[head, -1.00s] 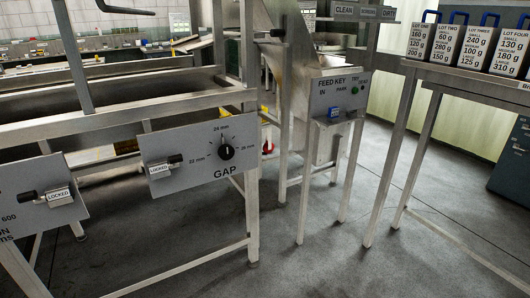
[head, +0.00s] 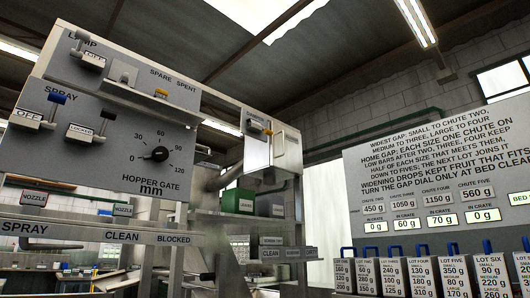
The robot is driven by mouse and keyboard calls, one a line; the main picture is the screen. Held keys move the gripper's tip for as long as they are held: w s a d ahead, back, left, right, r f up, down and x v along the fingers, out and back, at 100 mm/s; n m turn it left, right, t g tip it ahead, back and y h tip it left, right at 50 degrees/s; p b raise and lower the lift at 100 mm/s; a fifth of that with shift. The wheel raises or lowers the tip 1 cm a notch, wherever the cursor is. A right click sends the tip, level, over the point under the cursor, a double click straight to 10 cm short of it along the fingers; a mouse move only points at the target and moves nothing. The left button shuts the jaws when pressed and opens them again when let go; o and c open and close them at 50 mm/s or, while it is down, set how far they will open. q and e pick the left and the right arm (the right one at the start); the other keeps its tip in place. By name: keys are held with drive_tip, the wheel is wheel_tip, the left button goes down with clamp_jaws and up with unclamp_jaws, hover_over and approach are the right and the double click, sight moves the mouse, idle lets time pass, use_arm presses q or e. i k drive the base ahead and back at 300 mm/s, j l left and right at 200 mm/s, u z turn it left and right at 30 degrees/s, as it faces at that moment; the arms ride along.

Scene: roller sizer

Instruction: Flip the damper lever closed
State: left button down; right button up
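On the grey panel (head: 100,150) at left are a lamp lever (head: 80,38) tagged OFF, a blue-ended spray lever (head: 56,98) tagged OFF, and a black-ended lever (head: 107,115) tagged LOCKED. Neither of my grippers is in view.
A hopper gate dial (head: 160,154) is on the panel. A yellow-topped item (head: 160,93) stands at the spare/spent shelf. A green bin (head: 238,201) is behind. A large instruction board (head: 400,160) hangs at right, above several labelled lot boxes (head: 450,272).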

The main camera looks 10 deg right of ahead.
sight(266, 131)
drive_tip(key=i+l+u, duration=0.35)
drive_tip(key=l, duration=0.2)
drive_tip(key=i+l+u, duration=0.2)
drive_tip(key=l, duration=0.15)
drive_tip(key=i+l+u, duration=0.2)
drive_tip(key=l+u, duration=0.15)
drive_tip(key=l, duration=0.3)
